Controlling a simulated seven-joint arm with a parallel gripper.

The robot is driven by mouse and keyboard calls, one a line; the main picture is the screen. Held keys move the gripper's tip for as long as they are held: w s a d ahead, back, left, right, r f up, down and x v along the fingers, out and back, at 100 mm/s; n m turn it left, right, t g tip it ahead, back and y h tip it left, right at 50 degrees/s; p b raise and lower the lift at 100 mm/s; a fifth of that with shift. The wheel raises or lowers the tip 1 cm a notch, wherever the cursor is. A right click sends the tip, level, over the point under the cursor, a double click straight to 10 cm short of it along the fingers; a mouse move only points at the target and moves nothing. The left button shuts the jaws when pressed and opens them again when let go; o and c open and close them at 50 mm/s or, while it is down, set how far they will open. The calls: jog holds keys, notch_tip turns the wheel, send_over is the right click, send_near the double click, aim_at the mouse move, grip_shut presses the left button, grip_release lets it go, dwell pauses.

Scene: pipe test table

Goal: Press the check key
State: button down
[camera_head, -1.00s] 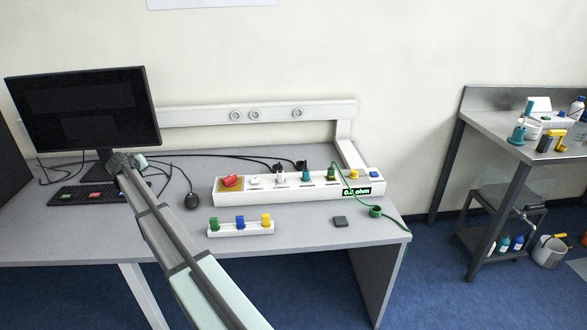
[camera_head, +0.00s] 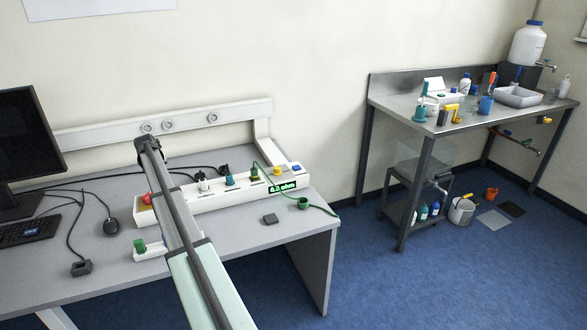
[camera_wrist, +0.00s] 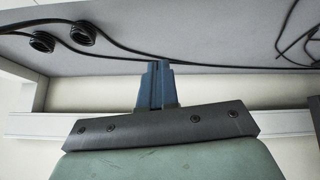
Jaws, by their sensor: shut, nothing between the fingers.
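Which part is the check key I cannot tell for sure. The keyboard (camera_head: 28,230) at the left carries a blue key (camera_head: 31,230) whose lettering is too small to read. The white test panel (camera_head: 205,195) has a yellow button (camera_head: 278,171), a blue button (camera_head: 296,167) and a display (camera_head: 283,187) showing about 0.3 ohm. My gripper (camera_head: 147,143) is above the left part of the panel, apart from these keys. In the wrist view my gripper's blue fingers (camera_wrist: 157,84) are shut and empty. My arm hides part of the panel.
Black cables run behind the panel. A metal table (camera_head: 440,117) stands farther right.

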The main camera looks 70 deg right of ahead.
jog(key=s+d+m+y, duration=0.1)
jog(key=s+d+y, duration=0.1)
jog(key=s+d, duration=1)
notch_tip(320, 180, up, 5)
jog(key=m+t+y, duration=0.2)
jog(key=m+t, duration=0.1)
jog(key=t, duration=0.1)
send_over(299, 167)
jog(key=shift+a+f, duration=0.15)
jog(key=shift+f, duration=0.05)
jog(key=shift+f, duration=0.2)
jog(key=shift+f, duration=4.25)
jog(key=shift+f, duration=0.85)
jog(key=shift+r, duration=0.85)
